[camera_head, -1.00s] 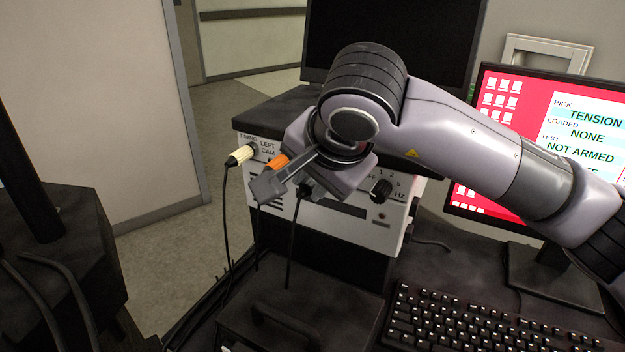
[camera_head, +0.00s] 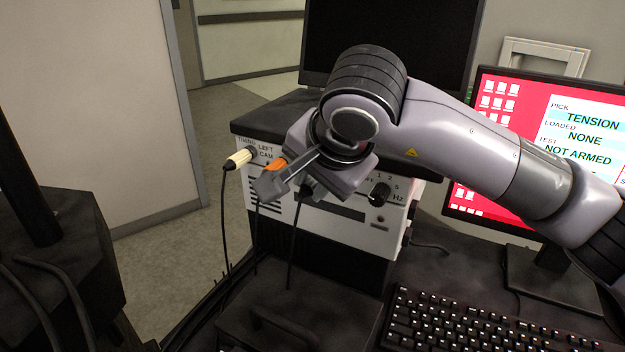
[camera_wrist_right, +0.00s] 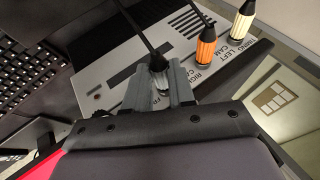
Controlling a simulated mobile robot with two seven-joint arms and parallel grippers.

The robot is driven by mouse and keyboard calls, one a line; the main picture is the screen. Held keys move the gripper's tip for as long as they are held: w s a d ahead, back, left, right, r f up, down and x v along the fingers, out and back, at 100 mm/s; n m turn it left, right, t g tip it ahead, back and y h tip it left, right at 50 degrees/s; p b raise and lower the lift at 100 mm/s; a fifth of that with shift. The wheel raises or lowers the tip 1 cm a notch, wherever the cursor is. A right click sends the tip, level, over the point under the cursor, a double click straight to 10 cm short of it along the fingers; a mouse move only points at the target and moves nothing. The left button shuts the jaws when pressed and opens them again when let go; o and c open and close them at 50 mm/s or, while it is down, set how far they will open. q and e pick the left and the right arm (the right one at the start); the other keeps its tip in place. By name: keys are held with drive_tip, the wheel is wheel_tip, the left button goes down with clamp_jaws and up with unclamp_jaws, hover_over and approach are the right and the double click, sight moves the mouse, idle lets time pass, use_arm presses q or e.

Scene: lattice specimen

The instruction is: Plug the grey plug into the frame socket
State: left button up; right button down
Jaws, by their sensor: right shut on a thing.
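My right gripper (camera_head: 288,187) is at the front panel of the white instrument box (camera_head: 345,240). In the right wrist view its fingers (camera_wrist_right: 165,92) are shut on the dark grey plug (camera_wrist_right: 158,64), with a black cable running away from its rear. The plug is by the panel print beginning "FR", the rest of which is covered. The fingers hide the frame socket and the plug's front end, so I cannot tell whether the plug is seated. My left gripper is not in view.
An orange plug (camera_wrist_right: 206,50) in the right cam position and a cream plug (camera_wrist_right: 242,22) in the left cam position stand close beside the gripper. Their cables hang down. A monitor (camera_head: 540,140) and keyboard (camera_head: 460,320) are at right.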

drive_tip(key=shift+w+d+r, duration=0.1)
drive_tip(key=shift+w+d, duration=0.3)
drive_tip(key=shift+w, duration=0.15)
idle(0.6)
drive_tip(key=c, duration=0.9)
unclamp_jaws()
drive_tip(key=shift+w, duration=0.1)
drive_tip(key=o, duration=0.5)
drive_tip(key=shift+a, duration=0.1)
drive_tip(key=p+v, duration=0.1)
drive_tip(key=v, duration=0.4)
drive_tip(key=v, duration=0.7)
drive_tip(key=shift+b, duration=0.35)
